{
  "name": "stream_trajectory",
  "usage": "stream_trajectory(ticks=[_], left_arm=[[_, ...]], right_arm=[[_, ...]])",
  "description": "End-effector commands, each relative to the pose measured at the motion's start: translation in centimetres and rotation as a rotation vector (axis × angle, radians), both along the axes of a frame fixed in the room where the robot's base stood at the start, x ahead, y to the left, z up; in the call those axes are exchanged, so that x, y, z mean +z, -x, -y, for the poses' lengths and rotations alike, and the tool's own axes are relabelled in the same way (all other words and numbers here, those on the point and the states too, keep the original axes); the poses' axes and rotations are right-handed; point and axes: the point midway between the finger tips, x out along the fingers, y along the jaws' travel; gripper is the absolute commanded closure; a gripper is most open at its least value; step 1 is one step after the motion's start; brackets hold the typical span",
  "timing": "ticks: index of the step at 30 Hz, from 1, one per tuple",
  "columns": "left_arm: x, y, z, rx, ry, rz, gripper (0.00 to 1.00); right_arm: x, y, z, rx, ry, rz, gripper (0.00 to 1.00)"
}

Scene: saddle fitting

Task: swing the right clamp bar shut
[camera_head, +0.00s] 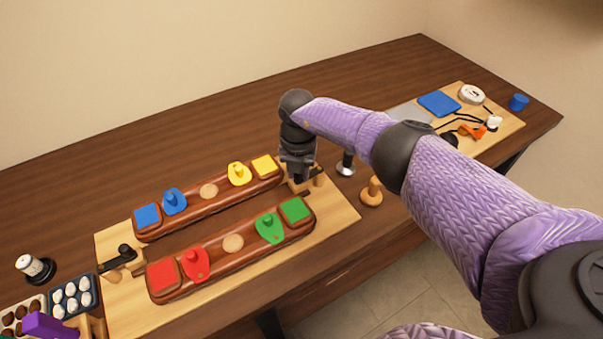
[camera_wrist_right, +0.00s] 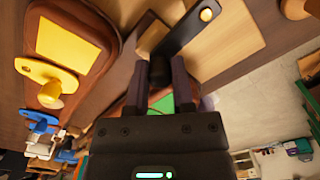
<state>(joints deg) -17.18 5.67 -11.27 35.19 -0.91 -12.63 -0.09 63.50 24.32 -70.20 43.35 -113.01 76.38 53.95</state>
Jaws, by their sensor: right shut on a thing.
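The right clamp bar (camera_wrist_right: 183,35) is a short black bar with a brass-coloured pin at one end, over a light wood block in the right wrist view. My right gripper (camera_head: 297,176) is at the right end of the board, beyond the yellow square. Its fingers (camera_wrist_right: 157,88) are shut on the bar's dark upright knob (camera_wrist_right: 159,68). In the head view the gripper hides most of this bar. Two brown wooden rails (camera_head: 218,191) (camera_head: 215,263) lie on the pale board (camera_head: 335,213).
The left clamp bar (camera_head: 118,257) is at the board's other end. Colored saddles, such as a yellow one (camera_head: 238,175) and a green one (camera_head: 270,229), sit on the rails. A wooden knob (camera_head: 371,192) and a metal-based stamp (camera_head: 346,165) stand to the right, near my arm.

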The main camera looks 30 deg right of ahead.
Motion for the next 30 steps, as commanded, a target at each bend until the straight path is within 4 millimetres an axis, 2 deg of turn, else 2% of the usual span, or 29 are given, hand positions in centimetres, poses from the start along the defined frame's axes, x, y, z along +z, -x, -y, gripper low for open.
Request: stream_trajectory(ticks=[9, 22, 23, 24, 27, 28, 30], left_arm=[[-0.33, 0.02, 0.49, 0.003, 0.008, -0.001, 0.35], [-0.34, -0.01, 0.85, 0.004, 0.014, 0.000, 0.35], [-0.34, -0.01, 0.84, 0.004, 0.014, 0.000, 0.35], [-0.34, -0.01, 0.83, 0.004, 0.014, 0.000, 0.35], [-0.33, -0.02, 0.67, 0.003, 0.011, 0.001, 0.35], [-0.33, -0.02, 0.60, 0.003, 0.010, 0.001, 0.35], [-0.34, -0.03, 0.39, 0.002, 0.006, 0.001, 0.35]], right_arm=[[0.04, -0.45, -0.05, -0.076, 0.000, 0.001, 1.00], [0.09, -0.53, -0.06, -0.084, -0.001, 0.003, 1.00], [0.10, -0.54, -0.05, -0.084, -0.001, 0.003, 0.68], [0.10, -0.54, -0.05, -0.083, -0.001, 0.003, 0.59], [0.07, -0.51, -0.05, -0.083, -0.001, 0.002, 0.38], [0.07, -0.49, -0.04, -0.083, -0.001, 0.002, 0.35], [0.05, -0.48, -0.04, -0.083, 0.000, 0.001, 0.35]])
